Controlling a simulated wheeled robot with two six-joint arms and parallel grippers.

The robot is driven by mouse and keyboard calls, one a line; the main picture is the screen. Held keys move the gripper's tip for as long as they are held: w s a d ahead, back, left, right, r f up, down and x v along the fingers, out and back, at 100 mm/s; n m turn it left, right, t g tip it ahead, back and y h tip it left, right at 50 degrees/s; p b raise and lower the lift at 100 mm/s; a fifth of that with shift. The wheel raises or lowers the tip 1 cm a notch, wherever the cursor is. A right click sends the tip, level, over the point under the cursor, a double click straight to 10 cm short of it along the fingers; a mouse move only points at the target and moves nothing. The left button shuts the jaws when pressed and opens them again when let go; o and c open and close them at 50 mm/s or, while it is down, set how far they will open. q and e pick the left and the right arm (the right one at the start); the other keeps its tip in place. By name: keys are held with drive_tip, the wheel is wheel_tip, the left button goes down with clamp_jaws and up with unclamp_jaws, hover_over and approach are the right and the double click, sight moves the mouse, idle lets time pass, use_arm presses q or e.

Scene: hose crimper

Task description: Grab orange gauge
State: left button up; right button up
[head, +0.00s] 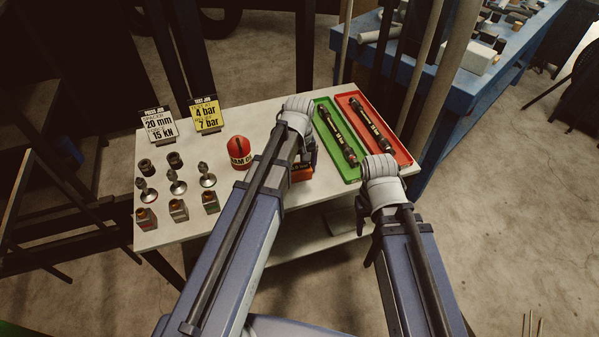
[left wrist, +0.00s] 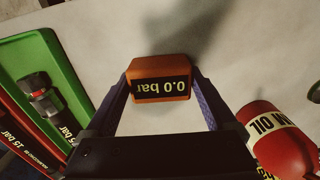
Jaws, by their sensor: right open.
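The orange gauge (left wrist: 160,88), a small box with a dark display reading 0.0 bar, sits between the fingertips of my left gripper (left wrist: 160,80) in the left wrist view. Both fingers lie against its sides, and the gripper looks shut on it. In the head view, the orange gauge (head: 302,173) shows partly, low beside my left gripper (head: 307,157), with my left arm covering the rest. Whether it touches the table is hard to tell. My right gripper (head: 363,217) is open and empty off the table's front right edge.
A red cylinder (head: 239,150) stands left of my left arm. A green tray (head: 323,115) and a red tray (head: 398,150) hold hoses at the right. Several metal fittings (head: 178,187) and two sign cards (head: 205,115) occupy the left of the white table (head: 262,118).

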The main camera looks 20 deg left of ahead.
sight(300, 167)
use_arm(q)
drive_tip(key=c, duration=1.2)
drive_tip(key=shift+r, duration=0.1)
wheel_tip(300, 167, up, 10)
drive_tip(key=p, duration=1)
